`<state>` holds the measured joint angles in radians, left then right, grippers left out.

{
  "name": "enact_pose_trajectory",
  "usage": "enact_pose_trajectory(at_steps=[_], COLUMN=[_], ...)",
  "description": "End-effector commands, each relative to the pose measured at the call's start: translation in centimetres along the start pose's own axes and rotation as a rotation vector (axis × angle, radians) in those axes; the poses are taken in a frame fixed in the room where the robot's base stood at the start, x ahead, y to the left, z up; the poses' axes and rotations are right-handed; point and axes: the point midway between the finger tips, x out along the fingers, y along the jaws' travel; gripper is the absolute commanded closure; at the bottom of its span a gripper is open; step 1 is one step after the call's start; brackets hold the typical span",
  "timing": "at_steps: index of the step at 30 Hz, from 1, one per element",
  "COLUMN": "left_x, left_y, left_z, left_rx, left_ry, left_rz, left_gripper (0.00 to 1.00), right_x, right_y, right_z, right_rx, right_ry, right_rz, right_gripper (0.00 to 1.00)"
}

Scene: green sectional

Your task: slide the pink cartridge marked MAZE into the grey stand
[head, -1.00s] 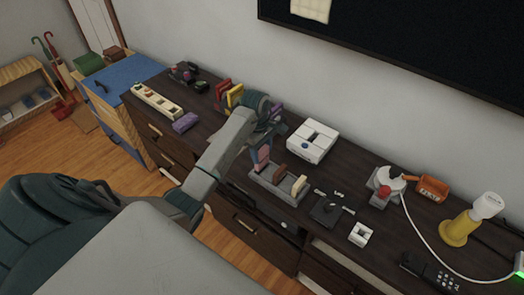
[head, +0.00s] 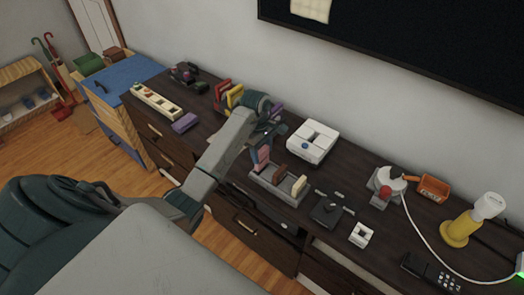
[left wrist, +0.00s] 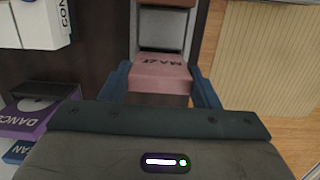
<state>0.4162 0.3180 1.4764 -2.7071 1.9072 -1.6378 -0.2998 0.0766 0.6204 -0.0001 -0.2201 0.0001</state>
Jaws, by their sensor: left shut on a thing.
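The pink cartridge (left wrist: 160,76) marked MAZE is between the two blue fingers of my left gripper (left wrist: 160,88) in the left wrist view, its label upside down. The left gripper is shut on it. In the head view the pink cartridge (head: 261,158) is upright at the left end of the grey stand (head: 279,192), below my left gripper (head: 261,143). I cannot tell how deep it sits in its slot. A brown cartridge (head: 280,173) and a cream cartridge (head: 299,185) stand in the other slots. My right gripper is not in view.
A white console (head: 312,141) stands behind the stand. Yellow and red cartridges (head: 228,95) are behind my left arm, and a purple one (head: 185,122) lies to the left. A dark joystick (head: 326,210) is right of the stand. The dresser's front edge is close.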

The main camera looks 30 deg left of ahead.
Motion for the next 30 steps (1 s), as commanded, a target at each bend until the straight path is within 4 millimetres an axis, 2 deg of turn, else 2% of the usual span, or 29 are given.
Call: enact_pose_trajectory(at_steps=[30], left_x=[0.47], left_y=[0.0], left_z=[-0.06], left_rx=[0.0], left_ry=[0.0], left_rz=[0.0], left_gripper=[0.67], right_x=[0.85], right_y=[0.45], right_z=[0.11], right_rx=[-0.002], right_ry=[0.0], right_rz=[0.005], right_gripper=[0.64])
